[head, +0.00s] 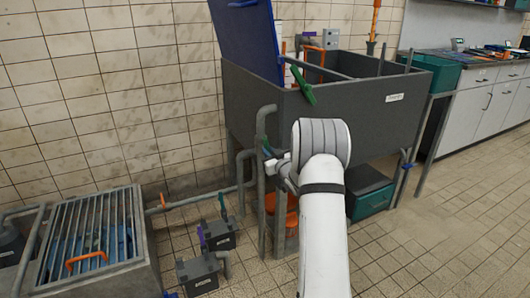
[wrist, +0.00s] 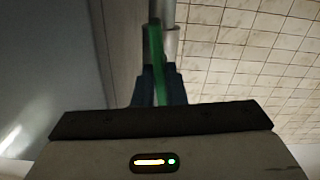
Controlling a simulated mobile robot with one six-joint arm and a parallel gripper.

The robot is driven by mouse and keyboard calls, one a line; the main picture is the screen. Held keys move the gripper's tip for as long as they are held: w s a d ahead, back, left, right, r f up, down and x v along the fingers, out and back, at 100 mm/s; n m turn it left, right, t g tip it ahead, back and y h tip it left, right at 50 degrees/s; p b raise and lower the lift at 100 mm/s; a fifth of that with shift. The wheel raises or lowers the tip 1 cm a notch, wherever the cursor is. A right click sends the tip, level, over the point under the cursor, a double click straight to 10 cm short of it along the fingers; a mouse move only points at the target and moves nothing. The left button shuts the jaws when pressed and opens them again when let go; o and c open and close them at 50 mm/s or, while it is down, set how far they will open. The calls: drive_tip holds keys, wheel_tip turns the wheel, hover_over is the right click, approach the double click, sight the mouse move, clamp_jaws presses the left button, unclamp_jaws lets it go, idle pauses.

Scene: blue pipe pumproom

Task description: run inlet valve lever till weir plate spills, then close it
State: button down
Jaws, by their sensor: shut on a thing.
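A green lever (wrist: 156,60) stands between the two dark fingers of my gripper (wrist: 158,88) in the wrist view, and the fingers are shut on it. In the head view my gripper (head: 273,163) is at the grey pipe on the left end of the dark grey tank (head: 340,115). Only a little of the held green lever (head: 266,149) shows there; my arm hides part of the area. A second green lever (head: 303,87) is on the tank's front rim, tilted. I cannot make out a weir plate or the water level inside the tank.
A raised blue panel (head: 243,38) stands at the tank's left. A grated basin (head: 95,235) with an orange handle is at lower left. Small dark pump boxes (head: 198,275) and pipes sit on the floor between. Tiled floor is open at right, before the cabinets (head: 490,108).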

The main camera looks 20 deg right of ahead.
drive_tip(key=shift+s+d+f+m, duration=0.2)
drive_tip(key=shift+f+m, duration=0.15)
drive_tip(key=shift+m, duration=0.55)
drive_tip(key=shift+f, duration=0.1)
drive_tip(key=c, duration=1.8)
unclamp_jaws()
drive_tip(key=o, duration=0.3)
drive_tip(key=shift+w+a+r, duration=0.1)
drive_tip(key=shift+r, duration=0.1)
drive_tip(key=shift+r, duration=0.1)
drive_tip(key=s+p, duration=0.2)
drive_tip(key=s, duration=0.5)
drive_tip(key=shift+s, duration=0.4)
